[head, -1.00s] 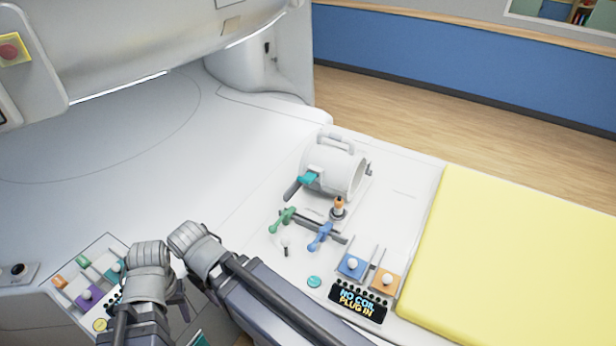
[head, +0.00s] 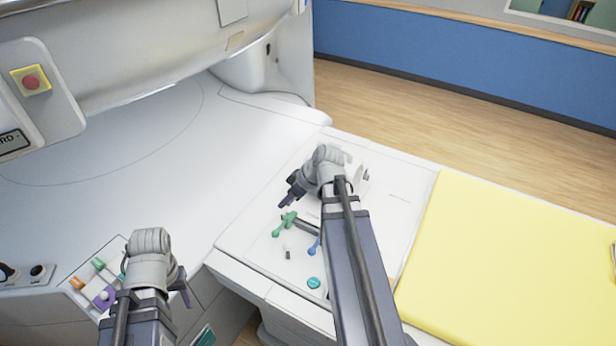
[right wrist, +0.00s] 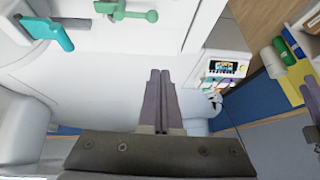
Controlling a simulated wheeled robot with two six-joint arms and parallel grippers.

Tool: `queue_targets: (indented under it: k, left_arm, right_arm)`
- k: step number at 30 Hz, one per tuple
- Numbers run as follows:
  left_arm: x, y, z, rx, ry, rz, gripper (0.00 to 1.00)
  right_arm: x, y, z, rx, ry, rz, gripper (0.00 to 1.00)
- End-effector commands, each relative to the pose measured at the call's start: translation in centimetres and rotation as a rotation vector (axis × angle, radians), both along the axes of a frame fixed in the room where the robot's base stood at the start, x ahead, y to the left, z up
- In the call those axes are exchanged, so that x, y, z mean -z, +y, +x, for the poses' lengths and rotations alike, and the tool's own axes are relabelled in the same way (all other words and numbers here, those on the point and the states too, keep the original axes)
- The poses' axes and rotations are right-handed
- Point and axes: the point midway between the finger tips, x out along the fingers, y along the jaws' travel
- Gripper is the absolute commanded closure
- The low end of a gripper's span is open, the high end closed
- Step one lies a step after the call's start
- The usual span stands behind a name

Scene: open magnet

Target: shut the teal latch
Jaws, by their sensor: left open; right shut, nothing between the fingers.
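The teal latch (right wrist: 48,32) shows at the upper left of the right wrist view, a teal handle set against a white body. In the head view it is hidden behind my right gripper and arm. My left gripper (head: 184,288) is open at the lower left, beside the small lever panel, far from the latch.
A green lever (head: 286,223) and a partly hidden blue lever (head: 314,246) stand just below my right gripper. A teal button (head: 313,283) lies nearer. A yellow pad (head: 510,265) covers the right side. The white surface at left (head: 110,160) is clear.

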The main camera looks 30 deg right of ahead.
Motion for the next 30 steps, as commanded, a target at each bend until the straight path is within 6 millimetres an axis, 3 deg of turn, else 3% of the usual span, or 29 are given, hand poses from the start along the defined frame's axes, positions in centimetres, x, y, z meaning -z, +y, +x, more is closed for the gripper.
queue_targets:
  k: [1, 6, 12, 18, 30]
  left_arm:
    - [-1.1, 0.0, 0.0, -0.001, 0.000, 0.000, 0.50]
    - [-2.4, 0.0, 0.0, -0.002, 0.000, -0.001, 0.50]
    - [-3.2, 0.0, 0.0, -0.003, 0.000, -0.001, 0.50]
    - [-3.4, 0.0, 0.0, -0.004, 0.000, -0.001, 0.50]
    - [-3.0, 0.0, 0.0, -0.003, 0.000, -0.001, 0.50]
  right_arm:
    - [-1.5, -2.3, 0.1, 0.014, -0.043, -0.001, 1.00]
    - [-4.1, -7.9, 0.0, 0.030, -0.178, -0.023, 1.00]
    - [-6.1, -12.2, -0.6, 0.046, -0.278, -0.058, 1.00]
    - [-6.7, -13.7, -0.9, 0.051, -0.313, -0.075, 1.00]
    - [-6.3, -13.6, -0.7, 0.050, -0.313, -0.075, 1.00]
